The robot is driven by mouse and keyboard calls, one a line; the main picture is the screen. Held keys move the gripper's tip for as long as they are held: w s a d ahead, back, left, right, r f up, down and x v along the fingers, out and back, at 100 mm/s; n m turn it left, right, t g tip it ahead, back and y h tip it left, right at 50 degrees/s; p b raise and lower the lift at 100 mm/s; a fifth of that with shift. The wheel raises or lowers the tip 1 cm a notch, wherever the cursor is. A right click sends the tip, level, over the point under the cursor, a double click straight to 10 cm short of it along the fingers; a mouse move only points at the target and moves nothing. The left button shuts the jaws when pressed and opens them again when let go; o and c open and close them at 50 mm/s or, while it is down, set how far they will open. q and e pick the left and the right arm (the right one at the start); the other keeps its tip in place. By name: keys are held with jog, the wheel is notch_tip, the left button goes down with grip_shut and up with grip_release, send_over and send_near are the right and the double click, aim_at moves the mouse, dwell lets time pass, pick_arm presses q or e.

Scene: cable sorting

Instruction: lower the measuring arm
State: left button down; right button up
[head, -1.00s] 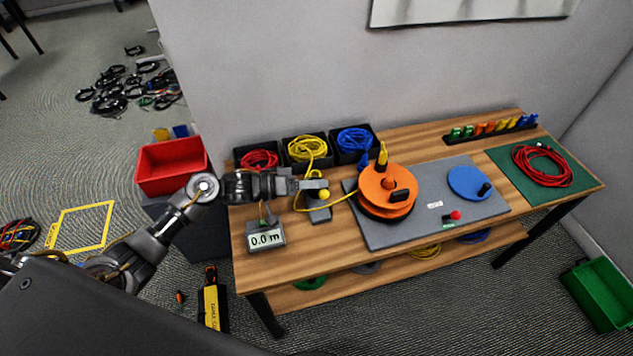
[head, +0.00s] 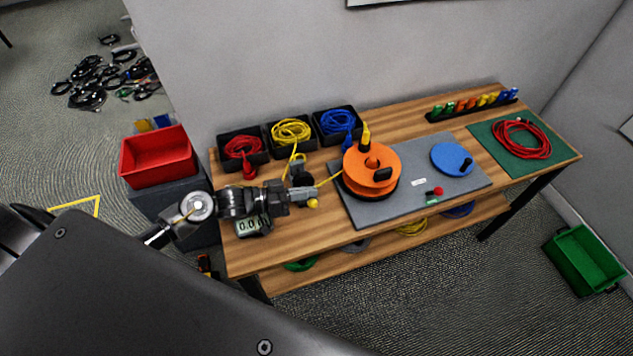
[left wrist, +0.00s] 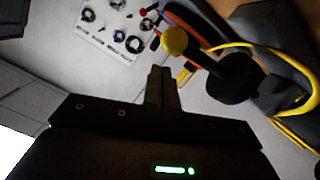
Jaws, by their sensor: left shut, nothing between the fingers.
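The measuring arm shows in the left wrist view as a dark lever (left wrist: 210,62) with a yellow knob (left wrist: 174,41) on its end. In the head view the yellow knob (head: 313,203) sits just beside and below my left gripper's (head: 314,191) fingertips. My left gripper is shut and empty; its closed fingers (left wrist: 162,88) point toward the knob in the wrist view, and I cannot tell whether they touch. A yellow cable (head: 329,181) runs past the fingers to the orange reel (head: 358,160). The length display (head: 250,225) is partly hidden by my left arm. My right gripper is not in view.
Bins of red (head: 243,147), yellow (head: 290,132) and blue (head: 338,122) cable stand along the wall. A grey plate (head: 420,205) carries the reel and a blue disc (head: 452,158). A green mat (head: 487,132) with red cable lies at the right. A red bin (head: 157,158) stands at left.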

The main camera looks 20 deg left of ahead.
pick_arm(q)
jog(key=shift+s+d+f, duration=0.15)
jog(key=shift+d+f, duration=0.05)
jog(key=shift+f, duration=0.65)
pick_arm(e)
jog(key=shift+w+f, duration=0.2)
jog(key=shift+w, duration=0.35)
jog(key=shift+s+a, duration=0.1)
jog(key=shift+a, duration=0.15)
pick_arm(q)
jog(key=shift+r, duration=0.1)
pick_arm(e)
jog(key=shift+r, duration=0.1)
